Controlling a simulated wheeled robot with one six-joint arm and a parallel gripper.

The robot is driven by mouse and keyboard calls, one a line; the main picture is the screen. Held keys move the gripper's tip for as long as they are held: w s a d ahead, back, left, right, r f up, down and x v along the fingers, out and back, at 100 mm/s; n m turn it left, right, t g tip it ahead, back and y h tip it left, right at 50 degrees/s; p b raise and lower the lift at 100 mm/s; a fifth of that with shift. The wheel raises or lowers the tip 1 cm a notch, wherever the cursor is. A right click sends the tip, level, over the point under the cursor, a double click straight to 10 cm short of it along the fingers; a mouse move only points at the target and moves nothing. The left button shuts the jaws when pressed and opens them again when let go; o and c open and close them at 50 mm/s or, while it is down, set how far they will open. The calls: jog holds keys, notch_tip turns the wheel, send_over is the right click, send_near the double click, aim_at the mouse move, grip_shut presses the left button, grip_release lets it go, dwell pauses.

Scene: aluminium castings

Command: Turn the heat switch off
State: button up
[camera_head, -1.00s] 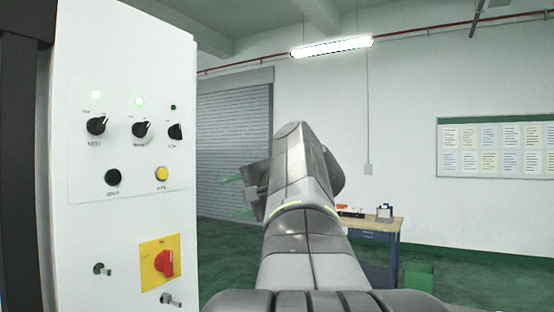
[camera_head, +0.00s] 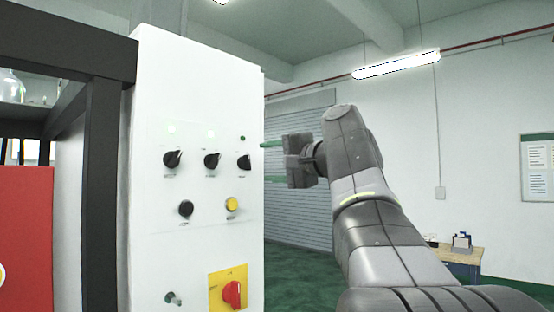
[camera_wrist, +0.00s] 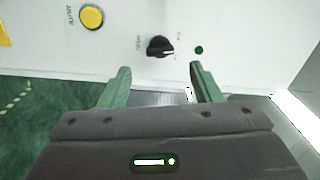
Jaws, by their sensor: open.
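The white control cabinet (camera_head: 150,100) carries a row of three black rotary knobs: left (camera_head: 172,159), middle (camera_head: 212,160) and right (camera_head: 244,161). The lamps above the left and middle knobs glow pale green; the lamp above the right knob (camera_head: 242,138) is dark green. The labels are too small to tell which knob is the heat switch. My gripper (camera_head: 268,162) is open and empty, at the right knob's height beside the panel's right edge. In the wrist view the right knob (camera_wrist: 160,46) sits just beyond and between my two green fingers (camera_wrist: 160,72), apart from them.
Below the knobs are a black button (camera_head: 186,208), a yellow button (camera_head: 232,204) and a red switch (camera_head: 232,293) on a yellow plate. A dark frame (camera_head: 100,190) and a red panel (camera_head: 25,240) stand left. A workbench (camera_head: 455,262) stands far right.

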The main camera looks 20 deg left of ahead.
aim_at(249, 162)
jog(key=p+x, duration=0.1)
jog(key=x, duration=0.6)
jog(key=shift+d+p, duration=0.1)
jog(key=shift+p, duration=0.25)
jog(key=c, duration=1)
jog(key=shift+f+n+b, duration=0.15)
jog(key=shift+n+b, duration=0.4)
jog(key=shift+n, duration=0.25)
jog(key=shift+n+b, duration=0.45)
jog(key=shift+n, duration=0.85)
jog(key=o, duration=1)
